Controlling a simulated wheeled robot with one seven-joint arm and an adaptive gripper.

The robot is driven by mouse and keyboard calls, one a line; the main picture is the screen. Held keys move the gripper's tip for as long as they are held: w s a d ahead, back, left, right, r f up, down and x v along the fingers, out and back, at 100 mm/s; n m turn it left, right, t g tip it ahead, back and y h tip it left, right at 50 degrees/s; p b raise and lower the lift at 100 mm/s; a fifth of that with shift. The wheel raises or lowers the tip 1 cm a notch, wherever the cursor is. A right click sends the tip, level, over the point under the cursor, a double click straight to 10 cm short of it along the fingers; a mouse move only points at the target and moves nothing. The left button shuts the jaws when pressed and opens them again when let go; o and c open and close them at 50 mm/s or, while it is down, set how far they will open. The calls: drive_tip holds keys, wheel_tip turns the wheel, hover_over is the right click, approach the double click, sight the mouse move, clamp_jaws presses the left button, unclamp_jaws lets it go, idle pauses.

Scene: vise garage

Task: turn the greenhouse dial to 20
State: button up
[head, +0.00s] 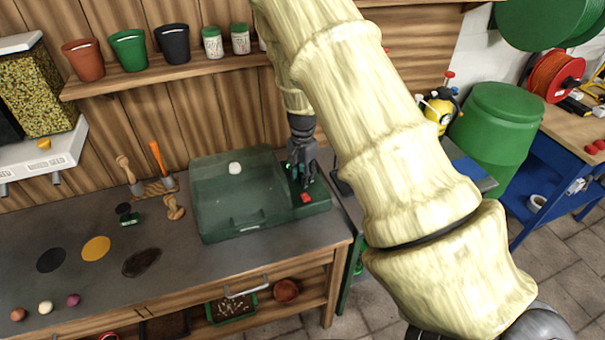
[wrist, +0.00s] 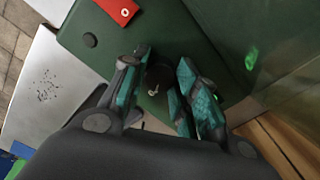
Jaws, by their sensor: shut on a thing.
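The greenhouse (head: 228,197) is a low green box with a clear lid, on the grey bench top. Its dial (wrist: 158,77) is a dark round knob on the green panel, seen in the wrist view between my fingers. My gripper (head: 301,180) points down over the panel at the right end of the greenhouse. In the wrist view my gripper (wrist: 160,85) has its two teal-padded fingers on either side of the dial, shut on it. The dial's numbers are hidden or too small to read.
Hand tools (head: 157,180) stand left of the greenhouse.

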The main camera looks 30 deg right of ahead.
drive_tip(key=shift+r, duration=0.1)
drive_tip(key=o, duration=1)
drive_tip(key=shift+o, duration=0.2)
wheel_tip(320, 180, up, 12)
idle(0.4)
